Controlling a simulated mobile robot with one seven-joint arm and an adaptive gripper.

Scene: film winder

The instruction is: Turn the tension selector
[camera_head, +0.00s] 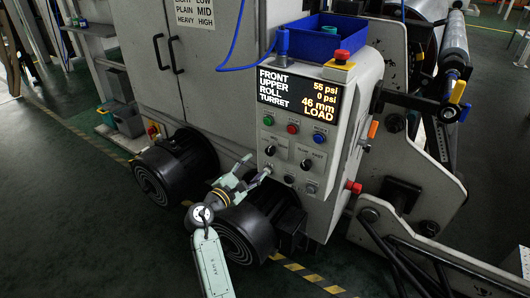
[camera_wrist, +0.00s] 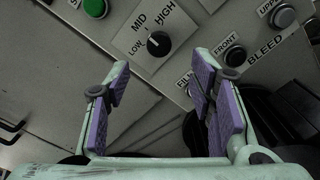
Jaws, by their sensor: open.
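The tension selector (camera_wrist: 158,43) is a round black knob with LOW, MID and HIGH printed around it, at upper centre in the wrist view. A pale mark shows on it; I cannot tell for sure which word it points at. In the head view, the selector (camera_head: 270,151) appears as the left dark knob on the control panel. My gripper (camera_wrist: 163,68) is open and empty, with purple-padded fingers spread left and right. The knob lies beyond the fingertips, between them in line, with no visible contact. In the head view, my gripper (camera_head: 256,172) is at the panel's lower left.
FRONT (camera_wrist: 235,55) and UPPER (camera_wrist: 283,15) bleed buttons sit right of the selector, close to the right finger. A green button (camera_wrist: 95,8) is at upper left. A red stop button (camera_head: 341,57) tops the panel; black motors (camera_head: 175,170) stand below left.

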